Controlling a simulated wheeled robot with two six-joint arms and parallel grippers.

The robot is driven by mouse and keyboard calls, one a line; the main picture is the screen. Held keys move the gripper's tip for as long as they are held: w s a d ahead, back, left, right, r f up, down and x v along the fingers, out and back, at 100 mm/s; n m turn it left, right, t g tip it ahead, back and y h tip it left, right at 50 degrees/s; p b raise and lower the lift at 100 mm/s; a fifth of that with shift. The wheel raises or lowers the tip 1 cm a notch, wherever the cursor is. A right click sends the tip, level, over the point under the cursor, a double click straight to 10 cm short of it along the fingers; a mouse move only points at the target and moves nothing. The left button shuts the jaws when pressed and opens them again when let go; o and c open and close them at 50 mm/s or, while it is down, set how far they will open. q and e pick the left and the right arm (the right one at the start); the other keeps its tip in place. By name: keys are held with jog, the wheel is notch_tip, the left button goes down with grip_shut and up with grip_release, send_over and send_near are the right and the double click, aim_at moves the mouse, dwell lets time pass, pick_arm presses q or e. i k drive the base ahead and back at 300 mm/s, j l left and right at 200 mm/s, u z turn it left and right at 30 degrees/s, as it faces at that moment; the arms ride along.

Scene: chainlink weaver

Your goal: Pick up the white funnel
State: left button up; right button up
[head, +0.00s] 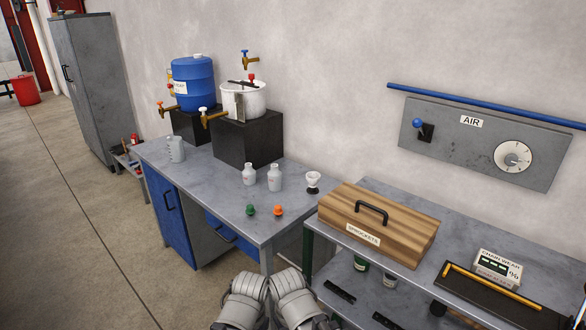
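The white funnel (313,179) stands near the right end of the grey workbench (205,185), close to the wall side. It has a wide cup on top and a narrower lower part. Nothing is touching it. Two grey-white parts of my own arms show at the bottom centre, below the bench's front edge. No gripper fingers can be made out, and neither gripper is in view.
Two white bottles (249,174) (274,177), a green cap (250,210) and an orange cap (278,210) stand left of the funnel. A clear jug (176,149) is further left. A wooden box (379,225) sits on the right-hand shelf unit. The bench's front left is clear.

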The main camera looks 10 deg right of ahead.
aim_at(313, 182)
jog(key=i+j, duration=0.65)
jog(key=i, duration=0.25)
jog(key=i+j, duration=0.35)
jog(key=i+u, duration=0.05)
jog(key=i, duration=0.05)
